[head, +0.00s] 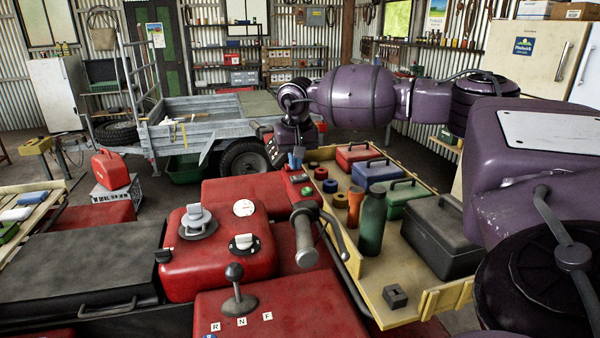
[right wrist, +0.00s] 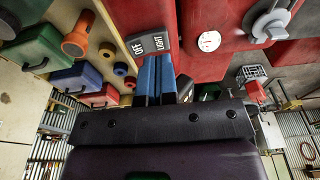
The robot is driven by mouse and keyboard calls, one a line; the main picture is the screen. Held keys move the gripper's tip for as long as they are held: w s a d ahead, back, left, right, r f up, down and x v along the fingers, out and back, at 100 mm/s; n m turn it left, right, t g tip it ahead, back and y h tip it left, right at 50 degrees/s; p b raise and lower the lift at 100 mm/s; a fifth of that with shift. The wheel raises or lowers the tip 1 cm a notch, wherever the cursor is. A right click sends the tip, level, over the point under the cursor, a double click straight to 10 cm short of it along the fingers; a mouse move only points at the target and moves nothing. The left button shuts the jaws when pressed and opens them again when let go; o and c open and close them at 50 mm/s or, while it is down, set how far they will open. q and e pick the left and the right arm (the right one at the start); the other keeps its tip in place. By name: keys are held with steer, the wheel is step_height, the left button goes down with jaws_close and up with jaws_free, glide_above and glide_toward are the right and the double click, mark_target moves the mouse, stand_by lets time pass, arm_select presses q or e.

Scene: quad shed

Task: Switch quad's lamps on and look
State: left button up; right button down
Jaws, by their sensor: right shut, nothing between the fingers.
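The red quad (head: 225,255) fills the lower middle of the head view, with its handlebar grip (head: 304,235) beside a red switch housing with a green button (head: 307,191). In the right wrist view a dark rocker switch (right wrist: 148,43) shows faces marked OFF and LIGHT. My right gripper (head: 296,158) is at the far end of the housing, its blue fingers shut and empty. In the right wrist view its fingertips (right wrist: 156,60) are right at the rocker's lower edge; whether they touch is unclear. No lamp of the quad is visible. My left gripper is out of view.
A cream tray (head: 447,298) to the quad's right holds a green bottle (head: 371,222), an orange torch (head: 355,207), colored boxes and a grey case (head: 442,237). A grey trailer (head: 200,122) stands behind. A gear lever (head: 236,285) rises in front.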

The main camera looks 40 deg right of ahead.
mark_target(295, 177)
steer(key=shift+r+p, duration=0.95)
steer(key=shift+r, duration=0.55)
steer(key=shift+r+p, duration=0.7)
steer(key=shift+r, duration=0.2)
